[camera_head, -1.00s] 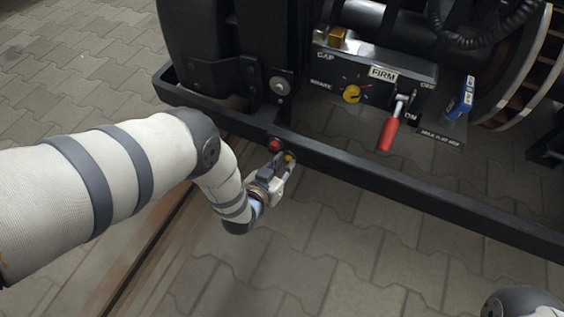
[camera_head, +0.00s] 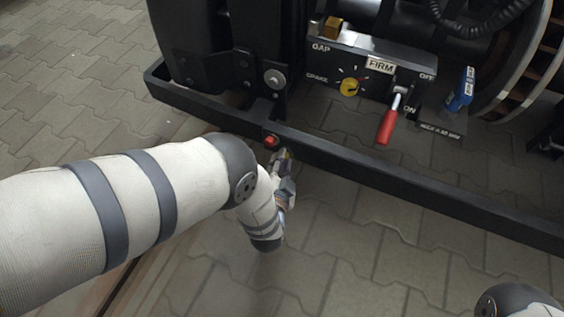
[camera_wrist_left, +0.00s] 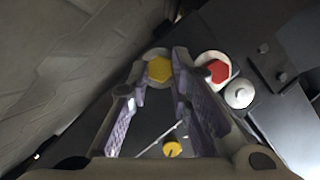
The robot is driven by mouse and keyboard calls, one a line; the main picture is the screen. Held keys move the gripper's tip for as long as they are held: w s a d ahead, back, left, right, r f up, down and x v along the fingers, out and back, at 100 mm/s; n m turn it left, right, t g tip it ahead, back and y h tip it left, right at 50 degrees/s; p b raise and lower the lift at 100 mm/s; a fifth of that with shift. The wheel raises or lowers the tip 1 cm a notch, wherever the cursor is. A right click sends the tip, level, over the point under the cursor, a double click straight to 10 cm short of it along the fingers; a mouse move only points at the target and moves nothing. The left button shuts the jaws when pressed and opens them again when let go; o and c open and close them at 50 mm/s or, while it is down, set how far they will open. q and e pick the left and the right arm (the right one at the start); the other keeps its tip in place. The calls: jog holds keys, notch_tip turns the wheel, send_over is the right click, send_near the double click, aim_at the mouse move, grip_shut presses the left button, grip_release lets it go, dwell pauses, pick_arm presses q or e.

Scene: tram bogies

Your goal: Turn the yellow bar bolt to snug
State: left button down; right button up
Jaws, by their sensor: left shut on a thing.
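The yellow bar bolt (camera_wrist_left: 159,69) has a hexagonal head and shows between my left fingertips in the left wrist view. My left gripper (camera_wrist_left: 158,72) is shut on it, one finger on each side. In the head view my left gripper (camera_head: 281,158) is at the black frame bar (camera_head: 385,182), just right of and below a red bolt (camera_head: 270,140). There the yellow bolt is mostly hidden by the gripper. The red bolt (camera_wrist_left: 217,71) also shows right of the yellow one in the left wrist view. My right gripper is out of view.
A control box (camera_head: 335,65) above the bar carries a yellow knob (camera_head: 349,87), a FIRM label (camera_head: 381,65) and a red-handled lever (camera_head: 388,126). A blue item (camera_head: 460,90) stands right of it. The paved floor (camera_head: 400,255) in front is clear.

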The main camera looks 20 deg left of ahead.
pick_arm(q)
jog(key=shift+s+f+m+y+b, duration=0.1)
jog(key=shift+m+y+b, duration=0.25)
jog(key=shift+m, duration=0.15)
jog(key=c, duration=1.5)
grip_release()
jog(key=shift+o, duration=0.2)
jog(key=v, duration=1.2)
jog(key=shift+f, duration=0.15)
